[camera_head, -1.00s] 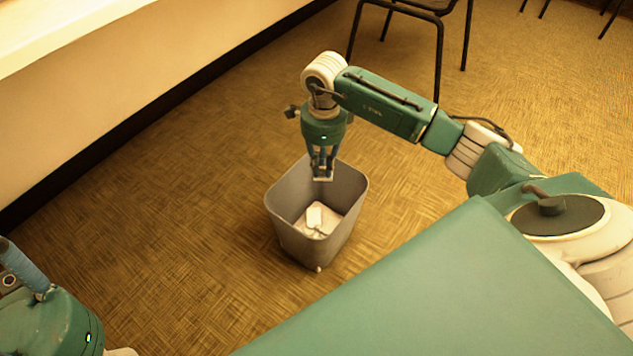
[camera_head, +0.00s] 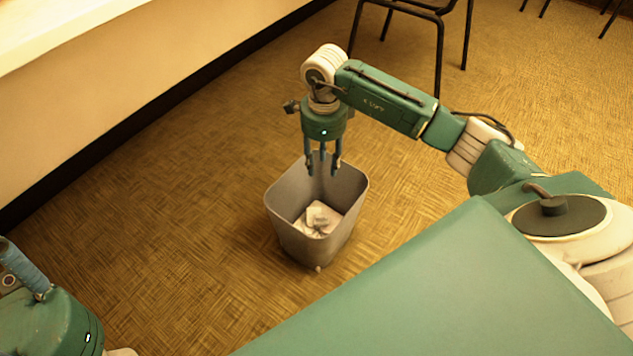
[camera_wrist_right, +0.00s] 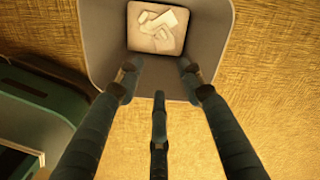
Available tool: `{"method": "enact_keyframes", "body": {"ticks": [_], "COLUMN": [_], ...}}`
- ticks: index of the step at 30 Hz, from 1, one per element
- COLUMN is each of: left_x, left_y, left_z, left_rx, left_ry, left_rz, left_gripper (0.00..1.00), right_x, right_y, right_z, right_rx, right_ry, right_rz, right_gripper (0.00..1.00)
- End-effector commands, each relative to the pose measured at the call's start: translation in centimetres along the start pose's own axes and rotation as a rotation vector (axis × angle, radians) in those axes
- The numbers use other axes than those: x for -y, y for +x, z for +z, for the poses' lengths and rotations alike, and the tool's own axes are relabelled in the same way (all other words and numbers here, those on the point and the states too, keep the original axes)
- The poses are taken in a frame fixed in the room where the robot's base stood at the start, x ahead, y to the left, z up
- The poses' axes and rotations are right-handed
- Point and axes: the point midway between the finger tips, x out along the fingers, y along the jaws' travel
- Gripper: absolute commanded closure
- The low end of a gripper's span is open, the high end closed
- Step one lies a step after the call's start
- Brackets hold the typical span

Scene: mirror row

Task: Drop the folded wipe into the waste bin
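The grey waste bin (camera_head: 300,245) stands upright on the floor in the middle of the head view. The right wrist view looks down into the same bin (camera_wrist_right: 207,38). Several pale, crumpled or folded pieces (camera_head: 317,218) lie on its floor, also in the wrist view (camera_wrist_right: 158,28). I cannot tell for sure which of them is the folded wipe. My right gripper (camera_head: 323,168) is over the bin's far part, fingers down, spread and empty; all its fingers show in the wrist view (camera_wrist_right: 158,82). My left gripper (camera_head: 25,275) shows only partly at the lower left; its fingertips are hidden.
A dark-legged chair (camera_head: 438,60) stands behind my right arm. A pale wall (camera_head: 130,100) with a dark skirting runs along the left. The patterned floor (camera_head: 180,240) around the bin is clear.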

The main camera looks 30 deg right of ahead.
Motion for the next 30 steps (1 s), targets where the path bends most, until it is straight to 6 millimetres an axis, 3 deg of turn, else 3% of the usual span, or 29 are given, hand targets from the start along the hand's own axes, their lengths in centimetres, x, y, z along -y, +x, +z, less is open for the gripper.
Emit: {"method": "enact_keyframes", "body": {"ticks": [9, 15, 30], "left_x": [0.0, 0.0, 0.0], "left_y": [0.0, 0.0, 0.0], "left_z": [0.0, 0.0, 0.0], "left_rx": [0.0, 0.0, 0.0], "left_ry": [0.0, 0.0, -0.001], "left_rz": [0.0, 0.0, 0.0], "left_gripper": [0.6, 0.6, 0.6], "right_x": [0.1, 0.1, 0.0], "right_y": [-6.9, -9.6, -10.4], "right_z": [0.1, 0.0, 0.0], "right_rx": [0.002, 0.001, -0.001], "right_ry": [-0.002, 0.0, -0.001], "right_rz": [-0.005, -0.002, 0.0], "right_gripper": [0.62, 0.62, 0.62]}}
